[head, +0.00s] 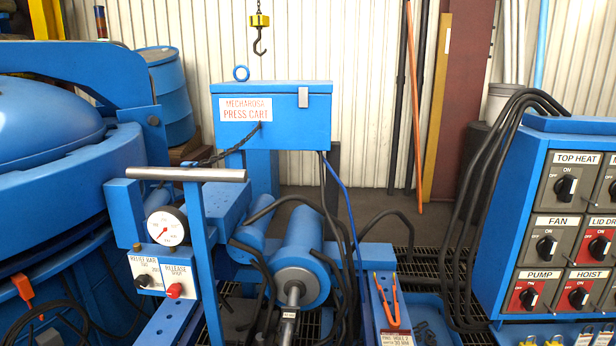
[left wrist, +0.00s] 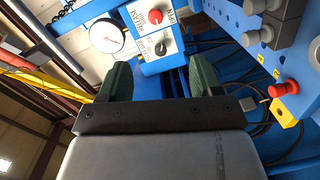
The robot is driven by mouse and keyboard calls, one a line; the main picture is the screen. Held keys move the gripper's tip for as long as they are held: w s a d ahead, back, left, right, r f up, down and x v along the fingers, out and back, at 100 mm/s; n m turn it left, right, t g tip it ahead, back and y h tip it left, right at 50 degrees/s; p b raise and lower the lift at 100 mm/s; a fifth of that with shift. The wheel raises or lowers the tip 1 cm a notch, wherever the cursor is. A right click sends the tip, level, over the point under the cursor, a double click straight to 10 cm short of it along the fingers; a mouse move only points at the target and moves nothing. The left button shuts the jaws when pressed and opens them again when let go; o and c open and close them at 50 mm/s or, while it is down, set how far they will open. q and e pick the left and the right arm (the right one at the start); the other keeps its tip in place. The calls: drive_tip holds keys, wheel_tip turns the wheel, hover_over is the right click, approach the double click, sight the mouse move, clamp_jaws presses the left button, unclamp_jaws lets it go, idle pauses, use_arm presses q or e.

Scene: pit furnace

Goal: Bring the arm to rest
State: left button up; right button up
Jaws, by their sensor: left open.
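My left gripper (left wrist: 158,64) shows in the left wrist view. Its two dark green fingers stand wide apart with nothing between them. Beyond them is the press cart's small control panel, with a black knob and a red release knob (left wrist: 155,16), seen rotated. The fingers look clear of the panel, though the exact gap is hard to judge. Neither gripper shows in the head view. There the blue press cart (head: 270,122) stands in the middle, with its white gauge (head: 166,226) and its red release knob (head: 174,290).
The blue furnace (head: 60,165) fills the left side. A switch panel (head: 556,150) with black cables stands at the right.

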use_arm(q)
drive_tip(key=s+d+f+m+g+h, duration=0.1)
drive_tip(key=s+d+f+m+g, duration=0.3)
drive_tip(key=d, duration=0.3)
drive_tip(key=s+d+f+m+g+h, duration=0.1)
drive_tip(key=s+d+f+m+g, duration=0.15)
drive_tip(key=s+d+m, duration=0.4)
drive_tip(key=s+d+r+m+g+y, duration=0.25)
drive_tip(key=s+m+g+y, duration=0.35)
drive_tip(key=s, duration=0.8)
wheel_tip(320, 180, down, 22)
drive_tip(key=s+g+h+p, duration=0.1)
drive_tip(key=g+h+p, duration=0.1)
drive_tip(key=p, duration=0.2)
drive_tip(key=s+a+f+g+p, duration=0.1)
drive_tip(key=s+a+f+p, duration=0.1)
drive_tip(key=s+f, duration=1.1)
drive_tip(key=s+p, duration=0.1)
drive_tip(key=s, duration=0.2)
drive_tip(key=shift+s+a, duration=0.15)
drive_tip(key=shift+a, duration=0.25)
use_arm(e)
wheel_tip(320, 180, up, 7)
